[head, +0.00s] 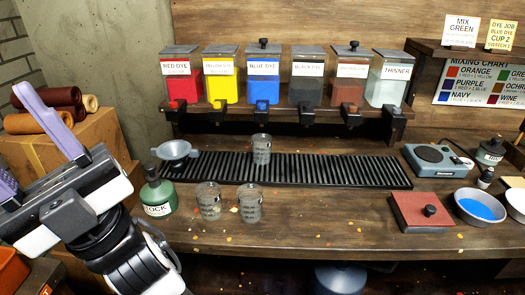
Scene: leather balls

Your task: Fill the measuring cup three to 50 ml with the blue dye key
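The blue dye dispenser (263,88) stands on the shelf among the dye boxes, with a black knob on its lid and a black tap (267,114) under its front. One clear measuring cup (262,150) stands upright on the black grate, roughly below that tap. Two more cups, a left one (209,203) and a right one (250,205), stand on the bench in front. Their marks are too small to tell which is cup three; no blue liquid shows in them. My gripper (14,138), with purple fingers, is open and empty at the left, away from cups and taps.
A green bottle (158,196) and a grey funnel (175,151) are left of the cups. The black grate (340,171) runs under the taps.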

